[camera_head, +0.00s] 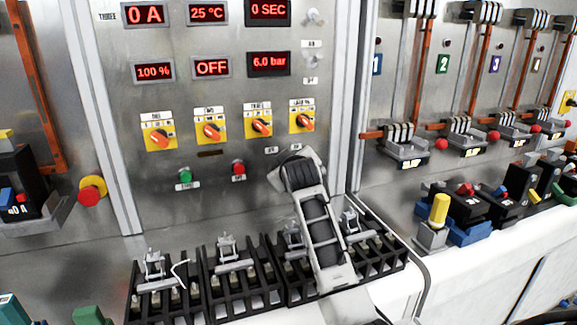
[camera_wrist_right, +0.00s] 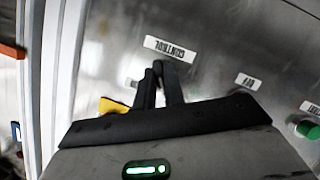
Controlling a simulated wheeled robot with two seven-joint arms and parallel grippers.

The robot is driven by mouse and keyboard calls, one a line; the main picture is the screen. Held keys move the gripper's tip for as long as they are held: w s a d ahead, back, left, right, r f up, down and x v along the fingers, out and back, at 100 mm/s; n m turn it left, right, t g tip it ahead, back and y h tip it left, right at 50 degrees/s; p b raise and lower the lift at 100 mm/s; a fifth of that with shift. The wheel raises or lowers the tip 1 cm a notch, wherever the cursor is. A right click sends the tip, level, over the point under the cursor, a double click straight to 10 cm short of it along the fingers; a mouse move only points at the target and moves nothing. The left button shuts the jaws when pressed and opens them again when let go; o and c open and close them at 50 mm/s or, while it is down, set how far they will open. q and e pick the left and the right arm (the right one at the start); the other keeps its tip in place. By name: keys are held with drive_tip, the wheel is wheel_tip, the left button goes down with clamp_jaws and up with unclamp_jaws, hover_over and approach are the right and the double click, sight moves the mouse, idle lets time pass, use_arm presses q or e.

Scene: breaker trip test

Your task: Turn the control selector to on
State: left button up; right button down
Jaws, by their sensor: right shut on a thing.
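The control selector is not clearly visible. In the right wrist view its upside-down CONTROL label (camera_wrist_right: 170,48) is just beyond my right gripper (camera_wrist_right: 159,68), with an OFF label (camera_wrist_right: 248,82) to the right. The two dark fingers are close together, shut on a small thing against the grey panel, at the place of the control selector. Fingers and gripper body hide the knob, so its direction cannot be told. In the head view my right wrist (camera_head: 303,172) covers this spot, right of the red button (camera_head: 238,168). My left gripper is not in view.
Several orange selectors on yellow plates (camera_head: 210,131) sit above my wrist, under red displays (camera_head: 211,67). A green button (camera_head: 185,175) is to the left. Black terminal blocks (camera_head: 236,286) stand below the panel, close to my arm. A red emergency button (camera_head: 91,190) is at far left.

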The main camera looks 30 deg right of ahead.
drive_tip(key=shift+s+d+f+m+t+y, duration=0.15)
drive_tip(key=shift+m+t+y, duration=0.2)
drive_tip(key=shift+m+y, duration=1.1)
drive_tip(key=shift+w+d+r+m+t+y, duration=0.25)
drive_tip(key=shift+m+y, duration=0.65)
drive_tip(key=shift+m, duration=1.1)
drive_tip(key=shift+s+d+f+m+t+y, duration=0.15)
drive_tip(key=shift+m+t+y, duration=0.25)
drive_tip(key=shift+m+y, duration=1.05)
drive_tip(key=shift+a+m+h, duration=0.1)
drive_tip(key=shift+m+h, duration=0.2)
drive_tip(key=shift+m, duration=0.1)
drive_tip(key=c, duration=1.5)
unclamp_jaws()
drive_tip(key=shift+s, duration=0.1)
